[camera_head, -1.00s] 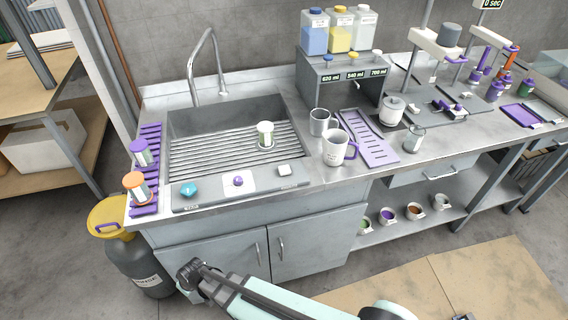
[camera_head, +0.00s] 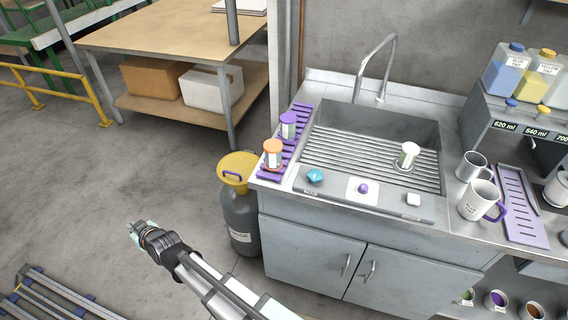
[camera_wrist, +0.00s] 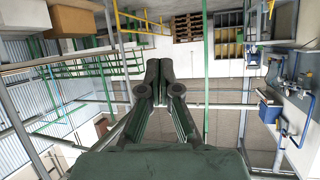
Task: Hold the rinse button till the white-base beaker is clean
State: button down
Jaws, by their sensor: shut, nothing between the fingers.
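The white-base beaker (camera_head: 409,155) stands in the sink on its slatted grid, its white base uppermost and a green tint on its glass. The control strip (camera_head: 330,187) on the sink's front edge carries a teal knob (camera_head: 315,176), a purple button (camera_head: 363,188) on a white plate and a white square button (camera_head: 413,199). I cannot read which is marked rinse. My gripper (camera_head: 137,229) is shut and empty, low over the floor, left of the sink and apart from it. In the wrist view its fingers (camera_wrist: 159,68) meet, facing away from the sink.
A purple rack (camera_head: 293,138) left of the sink holds an orange-base beaker (camera_head: 272,151) and a purple-base beaker (camera_head: 289,125). A grey drum with a yellow lid (camera_head: 238,167) stands between my gripper and the cabinet. Mugs stand right of the sink. Floor around my gripper is open.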

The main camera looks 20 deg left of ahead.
jog(key=w+d+r+m+t, duration=0.15)
jog(key=w+d+r, duration=0.25)
jog(key=w+r, duration=0.5)
jog(key=w+d+r+t, duration=0.2)
jog(key=w+d+r, duration=0.3)
jog(key=w, duration=0.6)
jog(key=w+d+r+t+h, duration=0.1)
jog(key=w+d+r+t, duration=0.1)
jog(key=w+d+r, duration=0.6)
jog(key=w+d+r+t+h, duration=0.15)
jog(key=w+d+r, duration=0.35)
jog(key=w+d, duration=0.6)
jog(key=w+d+f+n+g+h+p, duration=0.1)
jog(key=w+d+n+g+h, duration=0.1)
jog(key=d, duration=1)
jog(key=w+d+f+n+g+h, duration=0.1)
jog(key=w+d+n+g+h, duration=0.15)
jog(key=d, duration=0.95)
jog(key=s+d+g+h, duration=0.2)
jog(key=s+d, duration=0.3)
jog(key=d, duration=0.8)
jog(key=s+d+r+n+g+h, duration=0.1)
jog(key=s+d+g+h, duration=0.2)
jog(key=d, duration=1)
jog(key=s+g, duration=0.1)
jog(key=s, duration=0.2)
jog(key=shift+s+d+r+h+p, duration=0.2)
jog(key=shift+d+r+h+p, duration=0.1)
jog(key=shift+d+p, duration=0.1)
